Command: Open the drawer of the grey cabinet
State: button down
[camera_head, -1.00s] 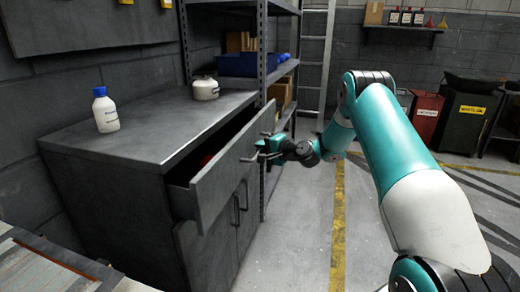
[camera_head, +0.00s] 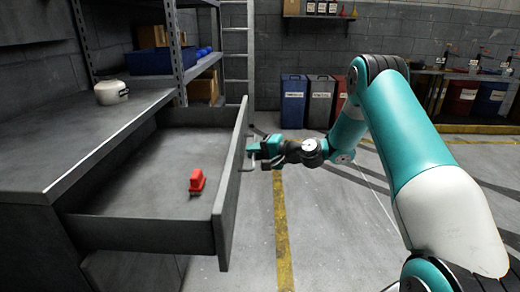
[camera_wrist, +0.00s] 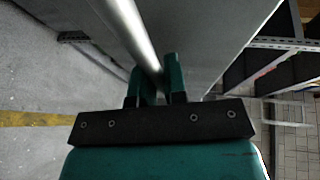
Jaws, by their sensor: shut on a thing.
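The grey cabinet (camera_head: 60,150) stands at the left in the head view. Its drawer (camera_head: 232,190) is pulled far out, and the inside shows. A red object (camera_head: 196,182) lies on the drawer floor. My gripper (camera_head: 256,158) is at the outer face of the drawer front, shut on the drawer's bar handle. In the wrist view the metal handle (camera_wrist: 133,30) runs between the two teal fingers (camera_wrist: 158,82). The fingers cover part of the handle.
A white pot (camera_head: 111,92) stands on the cabinet top. A metal shelf with a blue bin (camera_head: 150,62) and cardboard boxes is behind. Several waste bins (camera_head: 294,100) stand along the back wall. The floor (camera_head: 330,225) right of the drawer is clear.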

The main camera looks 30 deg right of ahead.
jog(key=shift+s+d, duration=0.3)
jog(key=shift+d, duration=0.1)
jog(key=c, duration=1.2)
grip_release()
jog(key=v, duration=1.7)
jog(key=shift+s+d, duration=0.15)
jog(key=shift+s, duration=0.05)
